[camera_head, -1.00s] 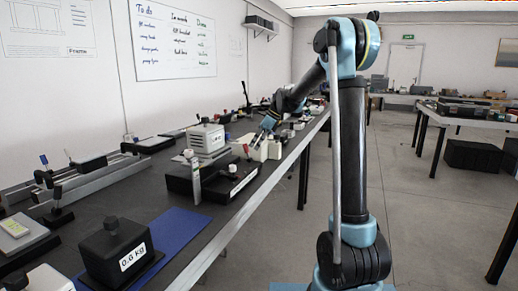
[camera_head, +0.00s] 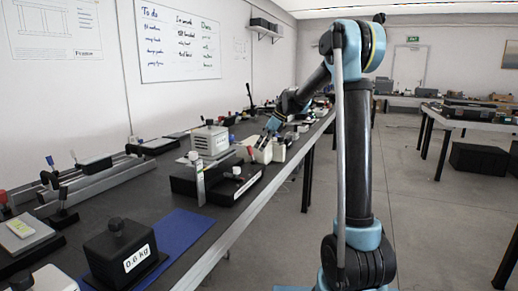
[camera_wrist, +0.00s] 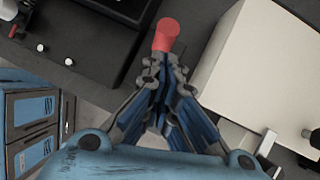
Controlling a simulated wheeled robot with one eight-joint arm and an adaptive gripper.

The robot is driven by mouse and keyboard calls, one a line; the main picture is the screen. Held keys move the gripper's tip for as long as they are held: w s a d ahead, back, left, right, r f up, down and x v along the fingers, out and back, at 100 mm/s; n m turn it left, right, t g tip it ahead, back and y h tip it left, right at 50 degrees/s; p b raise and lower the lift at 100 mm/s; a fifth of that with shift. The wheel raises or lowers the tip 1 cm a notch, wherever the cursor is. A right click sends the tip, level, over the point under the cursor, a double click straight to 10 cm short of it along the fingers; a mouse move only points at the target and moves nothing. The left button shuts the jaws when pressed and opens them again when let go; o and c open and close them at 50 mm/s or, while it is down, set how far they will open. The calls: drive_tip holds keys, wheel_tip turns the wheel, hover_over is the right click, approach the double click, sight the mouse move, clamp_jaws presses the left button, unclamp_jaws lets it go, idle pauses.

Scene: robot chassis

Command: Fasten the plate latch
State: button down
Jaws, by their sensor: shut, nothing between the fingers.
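A red-capped handle (camera_wrist: 167,34) stands beside a large pale block (camera_wrist: 270,75) in the wrist view; I take it for the plate latch's handle. In the head view the red cap (camera_head: 250,152) shows small, near the pale device (camera_head: 265,152) on the bench. My gripper (camera_wrist: 164,72) has its blue-padded fingers together and empty, with the tips right at the red cap. Whether they touch it I cannot tell. In the head view my gripper (camera_head: 265,139) is down over the pale device. The latch's lower part is hidden by my fingers.
A black device (camera_wrist: 75,40) with white knobs lies left of the handle. A white vented box (camera_head: 209,140) stands close by on the bench. A black weight (camera_head: 120,250) and blue mat (camera_head: 172,240) are nearer.

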drive_tip(key=d+v, duration=0.1)
drive_tip(key=v, duration=1.1)
drive_tip(key=shift+f, duration=0.25)
drive_tip(key=s+d+f+n+t+h, duration=0.1)
drive_tip(key=s+d+f+n+h, duration=0.15)
drive_tip(key=s+d+n, duration=0.65)
drive_tip(key=s+d+f+h, duration=0.15)
drive_tip(key=s+f, duration=0.25)
drive_tip(key=s, duration=1)
drive_tip(key=s+d+f+n, duration=0.3)
drive_tip(key=s+f, duration=0.3)
drive_tip(key=s, duration=0.1)
drive_tip(key=s+d+f+n+t+h, duration=0.1)
drive_tip(key=s+d+f+n, duration=0.2)
drive_tip(key=s+f, duration=0.3)
drive_tip(key=s+d+f+n+h, duration=0.1)
drive_tip(key=s+d+f+n, duration=0.2)
drive_tip(key=s+f, duration=0.3)
drive_tip(key=shift+s+d+n, duration=0.35)
drive_tip(key=shift+s+n, duration=0.35)
drive_tip(key=shift+s, duration=0.2)
